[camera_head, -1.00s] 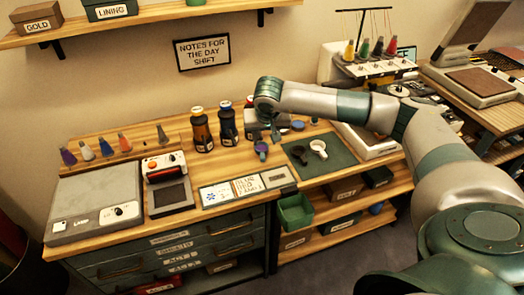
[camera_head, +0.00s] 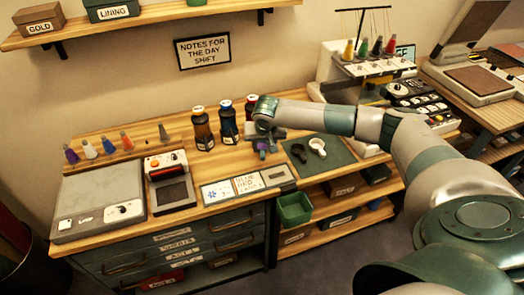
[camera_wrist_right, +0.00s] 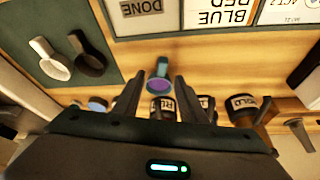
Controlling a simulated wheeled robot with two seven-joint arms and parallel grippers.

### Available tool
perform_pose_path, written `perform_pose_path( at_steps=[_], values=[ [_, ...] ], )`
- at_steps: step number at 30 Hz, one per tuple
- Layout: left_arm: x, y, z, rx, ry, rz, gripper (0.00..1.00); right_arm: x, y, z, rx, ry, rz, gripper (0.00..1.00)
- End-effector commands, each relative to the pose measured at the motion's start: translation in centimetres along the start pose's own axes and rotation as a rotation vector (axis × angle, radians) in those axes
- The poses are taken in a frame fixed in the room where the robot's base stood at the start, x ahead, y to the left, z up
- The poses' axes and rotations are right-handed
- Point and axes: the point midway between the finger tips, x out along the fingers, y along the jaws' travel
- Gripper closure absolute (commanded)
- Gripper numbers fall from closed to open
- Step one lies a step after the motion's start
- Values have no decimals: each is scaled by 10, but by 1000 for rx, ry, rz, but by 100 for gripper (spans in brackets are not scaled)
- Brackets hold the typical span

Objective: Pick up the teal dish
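The teal dish (camera_wrist_right: 162,64) is small, with a short handle and a purple inside. In the right wrist view it lies on the wooden table top, in line with the gap between my right gripper's fingers. In the head view it is mostly hidden by my gripper; a bit of purple (camera_head: 263,154) shows under it. My right gripper (camera_wrist_right: 159,80) is open, with one finger on each side of the dish and nothing held. I cannot tell whether the fingers touch it. My left gripper is not in view.
A white dish (camera_head: 317,144) and a black dish (camera_head: 298,152) are on a dark green mat (camera_head: 335,157) to the right. Labelled cards (camera_head: 246,183) lie in front. A green bin (camera_head: 294,209) hangs below the edge.

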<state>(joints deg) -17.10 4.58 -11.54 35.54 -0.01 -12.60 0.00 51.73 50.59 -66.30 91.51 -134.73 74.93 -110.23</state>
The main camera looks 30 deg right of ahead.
Motion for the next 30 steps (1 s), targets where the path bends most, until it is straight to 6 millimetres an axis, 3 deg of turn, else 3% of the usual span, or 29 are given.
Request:
perform_pose_path(
  at_steps=[7, 14, 30],
  values=[
    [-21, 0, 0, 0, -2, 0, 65, 22, -3, -1, 0, -4, 2, 62],
    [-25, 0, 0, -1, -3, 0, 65, 43, -3, -1, 1, -2, 1, 62],
    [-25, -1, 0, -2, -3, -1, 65, 45, -2, -1, 0, -1, 0, 65]
  ],
)
